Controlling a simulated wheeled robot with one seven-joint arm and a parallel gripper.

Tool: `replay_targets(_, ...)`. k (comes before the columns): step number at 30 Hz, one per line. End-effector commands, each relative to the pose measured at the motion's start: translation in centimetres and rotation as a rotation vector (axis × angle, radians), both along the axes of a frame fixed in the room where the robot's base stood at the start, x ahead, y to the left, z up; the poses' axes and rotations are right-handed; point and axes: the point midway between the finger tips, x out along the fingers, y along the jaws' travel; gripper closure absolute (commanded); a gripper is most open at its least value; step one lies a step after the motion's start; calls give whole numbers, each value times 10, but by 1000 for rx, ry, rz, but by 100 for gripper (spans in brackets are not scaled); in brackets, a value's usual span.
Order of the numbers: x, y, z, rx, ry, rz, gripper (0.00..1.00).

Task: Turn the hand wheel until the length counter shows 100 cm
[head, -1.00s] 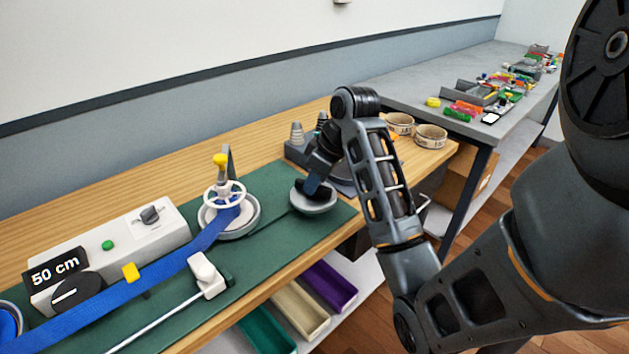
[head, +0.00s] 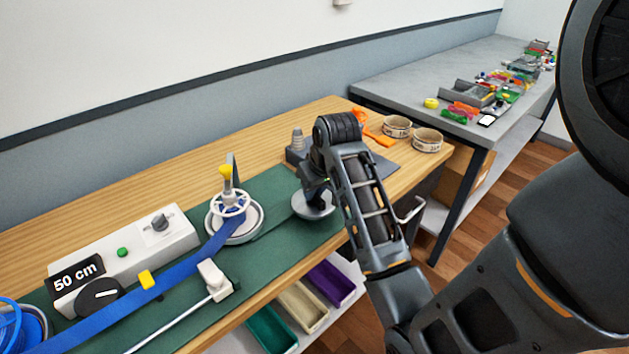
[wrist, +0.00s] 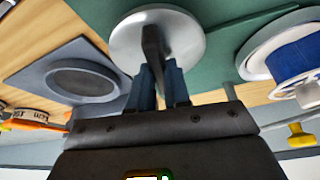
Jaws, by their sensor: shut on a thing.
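The length counter (head: 76,273) reads 50 cm on the white box at the left. My gripper (wrist: 158,80) is to the right of that wheel, over a round grey disc (head: 314,207). In the wrist view its fingers are shut on a dark upright bar (wrist: 153,42) standing on the grey disc (wrist: 186,32). The yellow knob also shows at the wrist view's right edge (wrist: 300,136). My forearm partly hides the gripper in the head view.
A grey stand (head: 297,149) and two tape rolls (head: 397,127) lie behind and right. Coloured bins (head: 325,284) sit below.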

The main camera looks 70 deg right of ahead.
Motion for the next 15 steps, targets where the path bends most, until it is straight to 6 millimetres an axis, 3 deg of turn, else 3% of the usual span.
replay_targets(15,1,1,-3,3,5,-421,100)
